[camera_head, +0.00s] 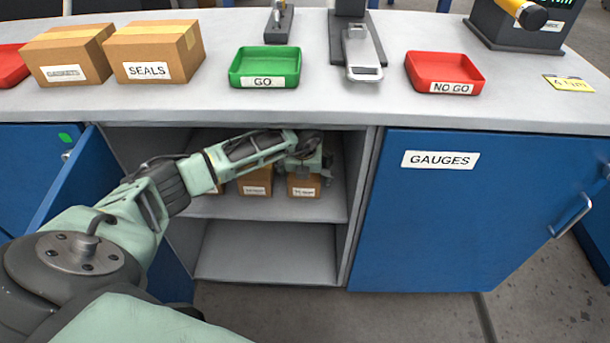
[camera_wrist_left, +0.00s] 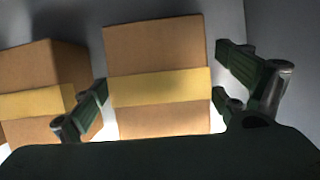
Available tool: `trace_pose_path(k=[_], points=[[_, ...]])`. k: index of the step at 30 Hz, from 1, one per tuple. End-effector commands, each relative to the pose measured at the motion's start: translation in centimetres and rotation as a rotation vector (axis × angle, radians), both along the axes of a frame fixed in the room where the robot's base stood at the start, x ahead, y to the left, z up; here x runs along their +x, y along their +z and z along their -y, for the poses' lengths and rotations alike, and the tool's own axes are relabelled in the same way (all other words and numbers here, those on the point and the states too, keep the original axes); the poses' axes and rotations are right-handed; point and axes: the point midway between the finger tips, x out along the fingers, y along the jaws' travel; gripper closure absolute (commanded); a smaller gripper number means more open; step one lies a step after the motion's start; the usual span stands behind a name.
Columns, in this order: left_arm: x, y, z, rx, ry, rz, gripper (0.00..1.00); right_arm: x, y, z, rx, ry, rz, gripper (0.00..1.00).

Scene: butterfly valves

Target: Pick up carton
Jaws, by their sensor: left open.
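Small brown cartons stand on the upper shelf inside the open cabinet. The right one (camera_head: 303,190) has a white label and is partly hidden under my left gripper (camera_head: 308,175). Another carton (camera_head: 255,182) stands to its left, and a third is mostly hidden behind my arm. A second taped carton (camera_wrist_left: 35,75) is to the left. My right gripper is not in view.
The cabinet's side walls and the worktop (camera_head: 315,108) enclose the shelf (camera_head: 270,206). A blue door (camera_head: 75,185) stands open at left; the GAUGES door (camera_head: 450,220) is shut. Larger boxes (camera_head: 155,52), a green tray (camera_head: 265,67) and a red tray (camera_head: 445,72) are on top.

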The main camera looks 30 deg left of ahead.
Motion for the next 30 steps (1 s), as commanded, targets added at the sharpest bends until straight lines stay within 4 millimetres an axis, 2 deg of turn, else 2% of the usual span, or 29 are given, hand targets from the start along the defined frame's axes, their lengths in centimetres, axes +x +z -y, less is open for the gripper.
trace_pose_path(k=[13, 30], points=[[0.01, -0.10, -0.02, 0.000, 0.000, 0.000, 0.09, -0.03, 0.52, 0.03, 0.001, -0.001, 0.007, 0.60], [0.00, -0.10, -0.01, 0.000, 0.000, 0.000, 0.59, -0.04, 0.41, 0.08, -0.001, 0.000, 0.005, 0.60]])
